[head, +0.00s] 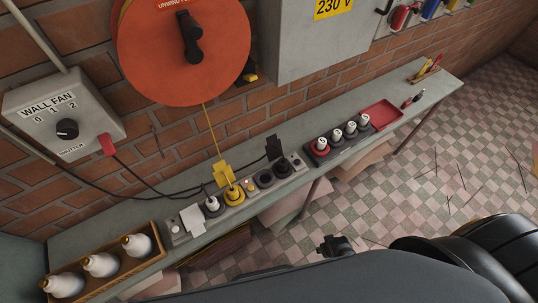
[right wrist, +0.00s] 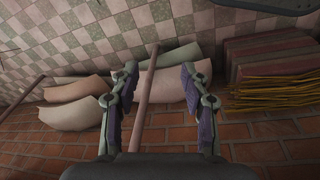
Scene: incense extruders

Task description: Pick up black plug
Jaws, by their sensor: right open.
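A grey power strip (head: 188,226) lies along the bench. The black plug (head: 283,167) sits in the strip near its right end, with a black tag (head: 273,147) beside it. To its left are a dark socket (head: 264,179), a yellow plug (head: 234,193) with a yellow tag, and a white plug (head: 211,204) with a white tag. My right gripper (head: 336,244) is in front of the bench, below and apart from the plug. In the right wrist view its fingers are spread and empty (right wrist: 158,72). My left gripper is not in view.
A dark block with several white-topped pieces (head: 336,139) and a red tray (head: 382,114) stand right of the strip. A crate (head: 107,285) holds white bottles at the left. Cables cross behind the strip. Under the bench, the wrist view shows a leg (right wrist: 145,100) and sacks (right wrist: 168,88).

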